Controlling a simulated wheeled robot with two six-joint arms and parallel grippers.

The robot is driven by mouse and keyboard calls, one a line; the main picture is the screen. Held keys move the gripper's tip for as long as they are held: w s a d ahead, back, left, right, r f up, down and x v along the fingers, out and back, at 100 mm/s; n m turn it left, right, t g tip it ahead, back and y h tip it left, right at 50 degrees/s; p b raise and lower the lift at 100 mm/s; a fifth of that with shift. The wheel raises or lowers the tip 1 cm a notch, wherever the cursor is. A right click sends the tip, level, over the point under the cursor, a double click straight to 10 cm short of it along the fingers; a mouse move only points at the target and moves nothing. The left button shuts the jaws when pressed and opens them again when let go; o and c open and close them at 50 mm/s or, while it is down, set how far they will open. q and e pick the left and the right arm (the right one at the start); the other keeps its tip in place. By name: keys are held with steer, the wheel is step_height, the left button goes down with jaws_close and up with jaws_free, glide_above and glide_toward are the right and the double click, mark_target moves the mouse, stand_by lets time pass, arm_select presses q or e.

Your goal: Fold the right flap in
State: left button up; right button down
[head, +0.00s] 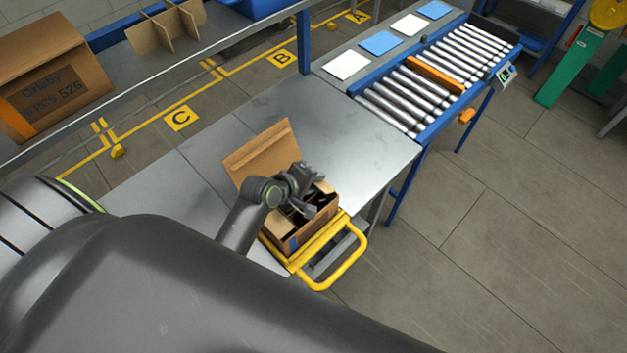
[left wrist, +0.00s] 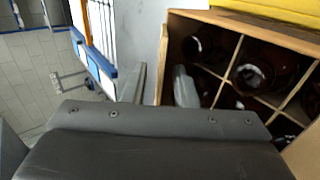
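An open cardboard box (head: 291,243) stands at the table's near edge in the head view. Its large far flap (head: 262,153) stands up and leans outward. In the left wrist view the box (left wrist: 285,38) shows divider cells with dark amber bottles (left wrist: 255,75) in them. My left gripper (head: 310,205) is over the box's right part in the head view. In the left wrist view its two fingers (left wrist: 159,85) are apart, with a thin cardboard edge (left wrist: 162,62) between them. I cannot tell whether they touch it. The right flap is not clearly distinguishable. My right gripper is not in view.
A yellow tubular frame (head: 345,262) borders the box at the table edge. The metal table (head: 350,125) is bare behind and right of it. A roller conveyor (head: 430,80) stands at the back right. A larger carton (head: 50,80) is at the left.

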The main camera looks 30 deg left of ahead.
arm_select(q)
jaws_close()
steer(key=shift+s+f+b, duration=0.1)
steer(key=shift+f+b, duration=0.2)
steer(key=shift+b, duration=0.2)
steer(key=shift+f+t+b, duration=0.1)
steer(key=shift+t+b, duration=0.2)
steer(key=shift+t, duration=0.2)
steer(key=shift+s+a, duration=0.1)
steer(key=shift+t+h, duration=0.3)
